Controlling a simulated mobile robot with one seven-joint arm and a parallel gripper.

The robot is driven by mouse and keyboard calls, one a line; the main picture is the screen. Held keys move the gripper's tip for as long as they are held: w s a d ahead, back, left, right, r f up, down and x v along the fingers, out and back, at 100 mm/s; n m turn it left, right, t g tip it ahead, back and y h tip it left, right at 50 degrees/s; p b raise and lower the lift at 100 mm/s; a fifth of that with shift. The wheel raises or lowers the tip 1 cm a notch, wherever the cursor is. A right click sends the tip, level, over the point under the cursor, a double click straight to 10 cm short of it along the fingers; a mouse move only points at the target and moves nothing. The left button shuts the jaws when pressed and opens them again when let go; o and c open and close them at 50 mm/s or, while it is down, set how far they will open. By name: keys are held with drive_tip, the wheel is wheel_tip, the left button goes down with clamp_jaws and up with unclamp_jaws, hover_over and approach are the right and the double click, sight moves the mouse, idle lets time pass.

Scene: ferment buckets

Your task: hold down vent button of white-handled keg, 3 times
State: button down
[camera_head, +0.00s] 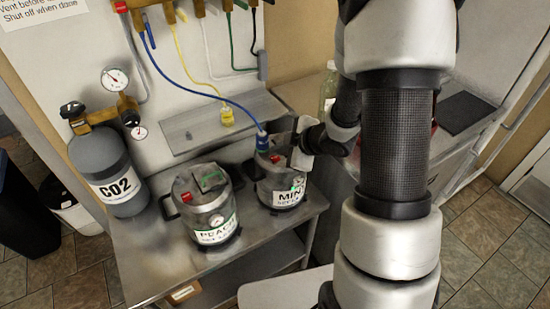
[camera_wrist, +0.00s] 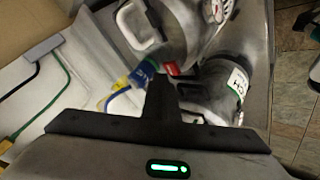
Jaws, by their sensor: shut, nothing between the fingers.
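The mint keg (camera_head: 283,188) stands on the steel table at the right, with a blue connector (camera_head: 262,140) and a red vent button (camera_head: 275,158) on top. The peach keg (camera_head: 205,207) stands to its left, with its own red button (camera_head: 186,197). In the wrist view, a pale loop (camera_wrist: 138,24) shows on the upper keg; I cannot tell surely which keg is white-handled. My gripper (camera_wrist: 160,82) is shut and empty, its tip close to a red button (camera_wrist: 170,68) beside the blue connector. Contact is unclear. The arm partly hides the mint keg.
A grey CO2 cylinder (camera_head: 100,168) with gauges stands left of the kegs. A blue hose runs from the wall manifold to the mint keg. The tiled floor is at the right.

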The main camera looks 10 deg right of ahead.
sight(278, 165)
drive_tip(key=shift+f+b, duration=0.55)
drive_tip(key=shift+f, duration=0.2)
idle(0.7)
drive_tip(key=shift+r, duration=0.1)
drive_tip(key=shift+r+p, duration=0.95)
wheel_tip(278, 165, up, 5)
drive_tip(key=p, duration=0.4)
drive_tip(key=shift+p, duration=0.3)
idle(1.1)
